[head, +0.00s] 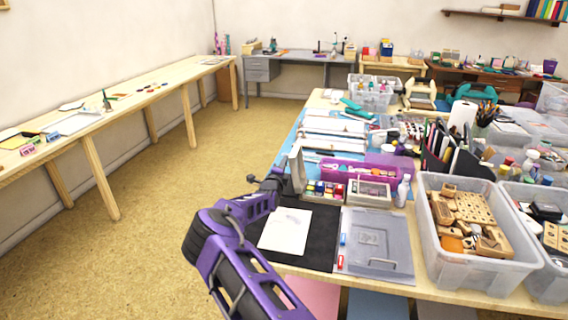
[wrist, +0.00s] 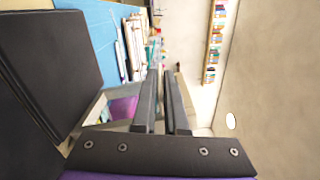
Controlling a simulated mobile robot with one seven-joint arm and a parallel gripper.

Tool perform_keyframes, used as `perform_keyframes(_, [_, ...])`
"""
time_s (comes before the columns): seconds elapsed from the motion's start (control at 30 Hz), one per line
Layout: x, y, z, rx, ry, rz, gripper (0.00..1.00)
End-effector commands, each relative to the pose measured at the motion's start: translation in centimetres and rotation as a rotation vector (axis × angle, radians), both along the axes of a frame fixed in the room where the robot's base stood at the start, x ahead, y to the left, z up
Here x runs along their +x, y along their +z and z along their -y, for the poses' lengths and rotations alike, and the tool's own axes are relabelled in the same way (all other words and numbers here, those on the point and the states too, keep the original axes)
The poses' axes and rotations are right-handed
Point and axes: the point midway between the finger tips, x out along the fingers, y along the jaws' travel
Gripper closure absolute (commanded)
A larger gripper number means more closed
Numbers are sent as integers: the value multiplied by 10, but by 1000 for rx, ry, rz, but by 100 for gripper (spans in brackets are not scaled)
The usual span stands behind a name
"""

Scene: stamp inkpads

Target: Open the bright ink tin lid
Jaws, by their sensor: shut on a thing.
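The ink tin (head: 325,196) with several small coloured pads sits open near the back of the black mat in the head view. Its pale grey lid (head: 296,168) stands about upright at the tin's left side. My gripper (head: 276,178) is at the lid, reaching in from the left and shut on it. In the wrist view, my two dark fingers (wrist: 166,102) are close together with only a narrow gap. The fingers hide most of what they grip there.
A white sheet (head: 285,231) lies on the black mat (head: 322,250). A grey clipboard-like panel (head: 375,263) lies to the right. A purple tray (head: 372,172) is behind the tin, a white bottle (head: 403,190) right of it. A clear crate of wooden blocks (head: 470,274) stands at the right.

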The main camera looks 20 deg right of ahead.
Motion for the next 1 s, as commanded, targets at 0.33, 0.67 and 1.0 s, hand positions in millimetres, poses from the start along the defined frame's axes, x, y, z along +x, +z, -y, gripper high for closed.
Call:
perform_keyframes(0.33, [-1, -4, 1, 4, -3, -5, 63])
perform_keyframes(0.67, [-2, -2, -1, 2, -2, -3, 63])
perform_keyframes(1.0, [-42, 0, -28, 2, -1, -5, 63])
